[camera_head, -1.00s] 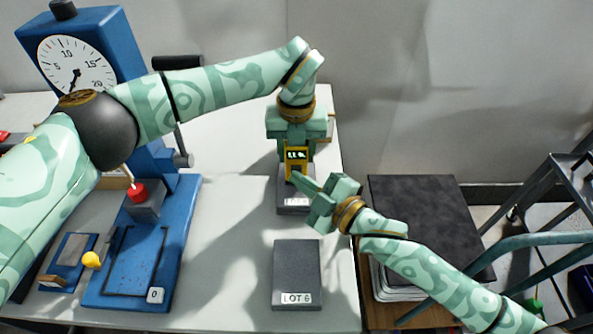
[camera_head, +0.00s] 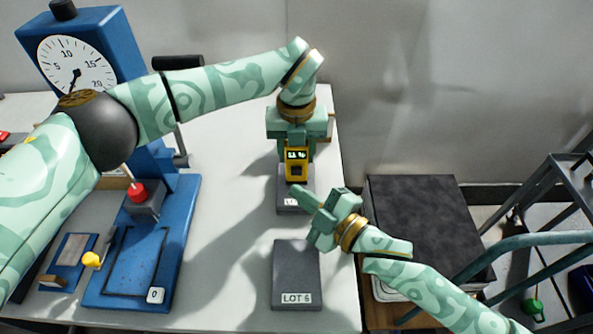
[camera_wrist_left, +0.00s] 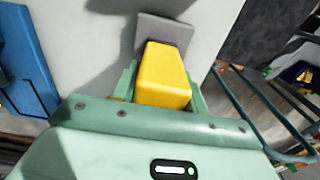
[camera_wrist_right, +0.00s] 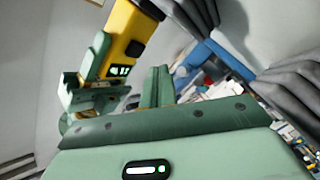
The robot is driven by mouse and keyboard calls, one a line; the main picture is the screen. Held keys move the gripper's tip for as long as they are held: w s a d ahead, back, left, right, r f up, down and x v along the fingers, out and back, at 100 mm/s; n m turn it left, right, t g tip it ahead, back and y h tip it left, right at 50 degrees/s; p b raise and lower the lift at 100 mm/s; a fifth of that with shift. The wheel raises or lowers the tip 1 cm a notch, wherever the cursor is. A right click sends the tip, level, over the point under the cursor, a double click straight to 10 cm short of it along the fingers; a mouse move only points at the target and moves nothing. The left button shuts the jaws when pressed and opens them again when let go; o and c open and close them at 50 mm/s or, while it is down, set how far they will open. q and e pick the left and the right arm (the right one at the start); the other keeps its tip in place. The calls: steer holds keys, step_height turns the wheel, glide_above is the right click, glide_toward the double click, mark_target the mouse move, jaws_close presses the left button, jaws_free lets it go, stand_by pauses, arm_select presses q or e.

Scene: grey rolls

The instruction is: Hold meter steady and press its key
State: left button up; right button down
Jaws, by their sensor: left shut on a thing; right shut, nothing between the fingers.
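The yellow meter (camera_head: 297,171) has a lit display on its upper face and a dark key below it. The display seems to read about 11 %. My left gripper (camera_head: 296,143) is shut on the meter; the left wrist view shows its yellow back (camera_wrist_left: 163,73) between the fingers. The meter is over a grey block (camera_head: 293,205), whose label is partly hidden; I cannot tell whether they touch. My right gripper (camera_head: 303,198) is shut and empty, just below and right of the meter, apart from its key. The meter also shows in the right wrist view (camera_wrist_right: 133,32).
A second grey block (camera_head: 296,268) labelled LOT 6 lies nearer on the white table. A blue dial press (camera_head: 180,235) with a red knob stands left. A dark-topped stack (camera_head: 425,220) and a rail cart (camera_head: 560,190) are right of the table.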

steer(key=shift+s, duration=1.75)
arm_select(q)
steer(key=o, duration=1.2)
steer(key=shift+r, duration=0.1)
